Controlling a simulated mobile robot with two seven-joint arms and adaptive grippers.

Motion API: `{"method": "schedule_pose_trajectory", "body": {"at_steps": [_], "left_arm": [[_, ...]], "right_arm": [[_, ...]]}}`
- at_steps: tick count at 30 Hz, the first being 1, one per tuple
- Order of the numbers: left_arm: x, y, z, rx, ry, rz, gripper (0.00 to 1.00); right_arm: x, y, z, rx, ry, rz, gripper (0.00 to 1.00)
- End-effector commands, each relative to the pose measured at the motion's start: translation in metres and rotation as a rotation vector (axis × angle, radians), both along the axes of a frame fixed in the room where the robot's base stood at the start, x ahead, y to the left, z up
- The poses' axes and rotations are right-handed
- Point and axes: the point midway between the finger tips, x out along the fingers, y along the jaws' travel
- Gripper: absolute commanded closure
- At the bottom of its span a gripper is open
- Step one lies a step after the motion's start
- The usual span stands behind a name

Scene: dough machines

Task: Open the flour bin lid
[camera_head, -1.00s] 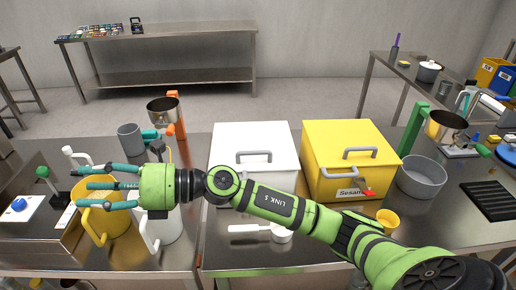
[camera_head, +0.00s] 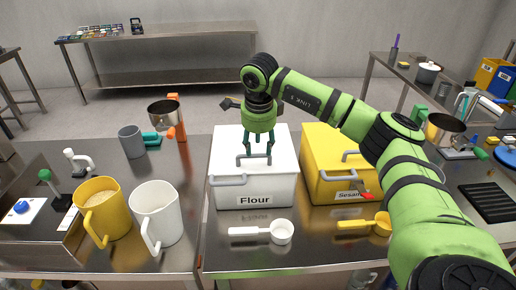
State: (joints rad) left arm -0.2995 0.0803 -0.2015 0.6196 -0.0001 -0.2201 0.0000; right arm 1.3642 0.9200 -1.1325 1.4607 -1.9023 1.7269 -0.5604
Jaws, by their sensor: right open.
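The white flour bin (camera_head: 226,199), labelled "Flour", stands on the middle counter. Its lid (camera_head: 226,146) is shut. A grey lid handle (camera_head: 254,157) lies across the top, and a second grey handle is at the front left edge. My right gripper (camera_head: 257,152) points down over the lid. Its fingers are open and apart, at the lid handle; I cannot tell whether they touch it. The gripper body hides the back middle of the lid. My left gripper does not show.
A yellow sesame bin (camera_head: 318,187) stands close on the right, partly behind my right arm. A white scoop (camera_head: 280,232) and a yellow scoop (camera_head: 382,223) lie in front. A yellow pitcher (camera_head: 102,208) and a white pitcher (camera_head: 157,213) stand at the left.

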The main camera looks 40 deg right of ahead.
Motion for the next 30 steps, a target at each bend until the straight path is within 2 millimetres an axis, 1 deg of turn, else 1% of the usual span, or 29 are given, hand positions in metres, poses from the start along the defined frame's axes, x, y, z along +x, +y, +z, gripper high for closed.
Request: {"method": "schedule_pose_trajectory", "body": {"at_steps": [1, 6, 10, 16, 17, 18, 20, 21, 30], "left_arm": [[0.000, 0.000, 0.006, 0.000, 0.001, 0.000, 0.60], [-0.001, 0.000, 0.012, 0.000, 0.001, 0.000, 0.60], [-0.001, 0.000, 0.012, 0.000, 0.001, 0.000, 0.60], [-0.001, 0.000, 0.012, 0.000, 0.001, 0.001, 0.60], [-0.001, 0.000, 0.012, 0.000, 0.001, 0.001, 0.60], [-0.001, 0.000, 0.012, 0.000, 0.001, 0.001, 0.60], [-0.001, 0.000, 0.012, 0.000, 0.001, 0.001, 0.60], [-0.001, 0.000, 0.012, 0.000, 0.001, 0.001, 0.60], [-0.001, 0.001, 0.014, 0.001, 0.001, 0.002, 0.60]], "right_arm": [[0.000, -0.001, -0.006, 0.000, 0.003, -0.001, 0.54], [0.004, -0.003, -0.025, 0.001, 0.002, 0.000, 0.54], [0.005, -0.003, -0.030, 0.002, -0.002, 0.002, 0.54], [0.006, -0.003, -0.031, 0.003, -0.003, 0.002, 0.54], [0.006, -0.003, -0.031, 0.003, -0.003, 0.002, 0.58], [0.006, -0.003, -0.031, 0.003, -0.003, 0.002, 0.74], [0.005, -0.002, -0.031, 0.003, -0.003, 0.002, 0.98], [0.005, -0.002, -0.031, 0.003, -0.003, 0.002, 1.00], [0.006, -0.003, -0.027, 0.003, -0.003, 0.002, 1.00]]}}
